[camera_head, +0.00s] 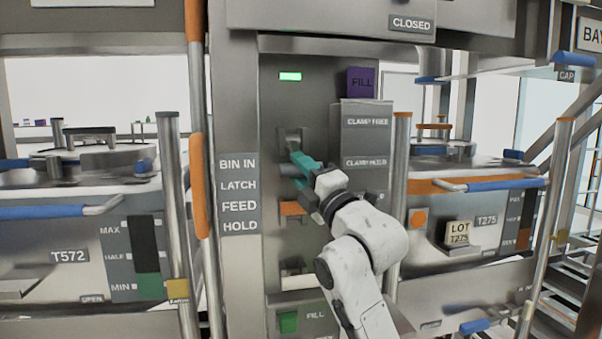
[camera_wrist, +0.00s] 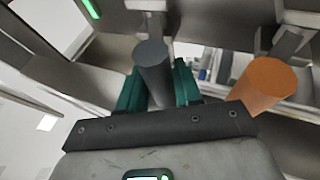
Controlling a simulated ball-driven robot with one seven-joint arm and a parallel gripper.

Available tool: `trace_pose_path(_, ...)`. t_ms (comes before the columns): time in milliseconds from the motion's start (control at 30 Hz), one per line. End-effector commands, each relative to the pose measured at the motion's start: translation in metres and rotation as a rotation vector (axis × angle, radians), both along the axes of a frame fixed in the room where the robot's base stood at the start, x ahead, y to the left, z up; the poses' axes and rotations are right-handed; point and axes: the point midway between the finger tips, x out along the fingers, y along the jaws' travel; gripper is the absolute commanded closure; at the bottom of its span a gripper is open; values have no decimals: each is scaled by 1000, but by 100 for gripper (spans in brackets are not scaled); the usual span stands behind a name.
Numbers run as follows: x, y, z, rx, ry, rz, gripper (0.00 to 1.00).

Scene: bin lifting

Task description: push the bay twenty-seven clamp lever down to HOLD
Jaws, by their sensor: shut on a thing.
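My gripper (camera_head: 297,162), with teal fingers, is at the grey panel in the middle of the head view. It is shut on a dark grey cylindrical lever grip (camera_head: 289,171). In the wrist view the same grip (camera_wrist: 153,72) lies between the teal fingers (camera_wrist: 157,88). The grip is roughly level with the CLAMP HOLD plate (camera_head: 365,162) and below the CLAMP FREE plate (camera_head: 367,122). The lever's bracket is partly hidden by my fingers. No bay number is readable on this panel.
An orange grip (camera_head: 291,208) is just below, and shows right of my fingers in the wrist view (camera_wrist: 265,84). A green light (camera_head: 290,76) is lit above. The grey box (camera_head: 362,140) stands close right.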

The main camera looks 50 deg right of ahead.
Motion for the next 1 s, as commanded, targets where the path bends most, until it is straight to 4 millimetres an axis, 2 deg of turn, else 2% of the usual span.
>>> trace_pose_path(33,2,-2,-5,6,12,-3,100)
trace_pose_path(267,3,-2,-7,8,15,-2,100)
trace_pose_path(300,3,-3,-7,8,15,-2,65)
trace_pose_path(533,2,-2,-6,7,13,-2,43)
trace_pose_path(833,-1,-1,-5,4,8,-2,42)
trace_pose_path(1000,-20,2,-14,5,7,-1,42)
